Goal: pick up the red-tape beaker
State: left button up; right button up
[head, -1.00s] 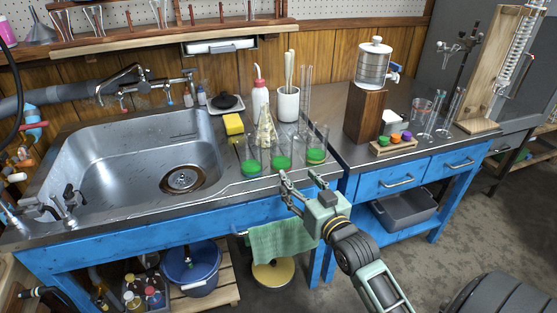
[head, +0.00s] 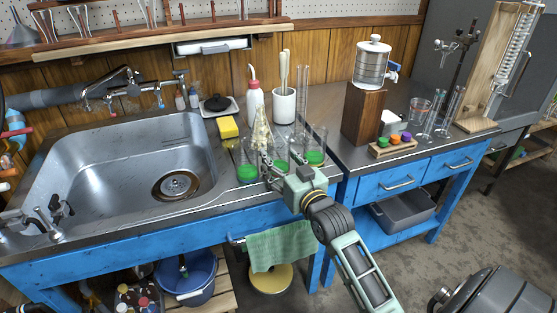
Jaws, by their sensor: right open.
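Three glass beakers with green liquid stand in a row at the counter's front edge: a left one (head: 247,172), a middle one (head: 281,163) and a right one (head: 315,156). I cannot make out red tape on any of them at this size. My right gripper (head: 281,159) is open, reaching in from the front at the middle beaker, with its fingers toward that beaker's two sides. It partly hides the middle beaker, and I cannot tell whether it touches the glass. My left gripper is not in view.
A conical flask (head: 262,132) stands close behind the beakers. A white wash bottle (head: 255,104), a white pot (head: 284,106) and a yellow sponge (head: 228,127) are near. The sink (head: 120,165) lies left. A wooden block (head: 367,114) carries a dispenser at right.

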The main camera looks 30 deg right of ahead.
jog(key=shift+w+d+f, duration=0.1)
jog(key=shift+w, duration=0.6)
jog(key=shift+c, duration=0.5)
jog(key=c, duration=0.9)
